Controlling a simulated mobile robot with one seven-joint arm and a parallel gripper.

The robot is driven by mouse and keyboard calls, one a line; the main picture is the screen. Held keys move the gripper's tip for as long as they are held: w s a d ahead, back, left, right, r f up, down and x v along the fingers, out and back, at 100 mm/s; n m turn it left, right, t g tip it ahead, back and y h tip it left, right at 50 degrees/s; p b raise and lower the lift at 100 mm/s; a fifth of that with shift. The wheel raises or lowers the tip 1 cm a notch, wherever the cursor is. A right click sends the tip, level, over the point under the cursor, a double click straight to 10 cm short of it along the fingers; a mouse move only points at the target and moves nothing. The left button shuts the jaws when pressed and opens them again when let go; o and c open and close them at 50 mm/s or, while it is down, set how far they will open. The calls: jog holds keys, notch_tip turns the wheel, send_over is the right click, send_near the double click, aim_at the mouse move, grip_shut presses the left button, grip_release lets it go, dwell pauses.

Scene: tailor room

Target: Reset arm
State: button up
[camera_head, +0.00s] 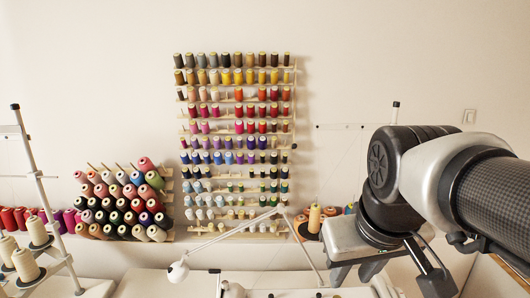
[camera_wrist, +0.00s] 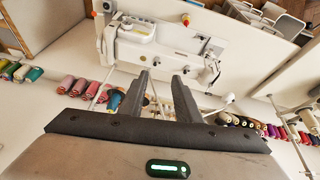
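My arm reaches in from the right in the camera_head view, and my gripper (camera_head: 356,274) points down at its end, over the pale sewing table. In the wrist view my gripper (camera_wrist: 160,80) shows two grey fingers with a clear gap between them. Nothing is held in the gap. A white sewing machine (camera_wrist: 155,38) lies beyond the fingertips in the wrist view. I cannot tell the exact distance from the fingertips to it.
A wall rack (camera_head: 186,130) with many thread spools stands at the back. A slanted rack of cones (camera_head: 125,205) is on the left. A thread stand (camera_head: 45,190) rises at the left edge. A white lamp arm (camera_head: 230,235) crosses the table. The air above the table's middle is mostly clear.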

jog(key=s, duration=0.1)
jog(key=s+f+m+t, duration=0.1)
jog(key=s, duration=0.1)
jog(key=shift+s, duration=0.3)
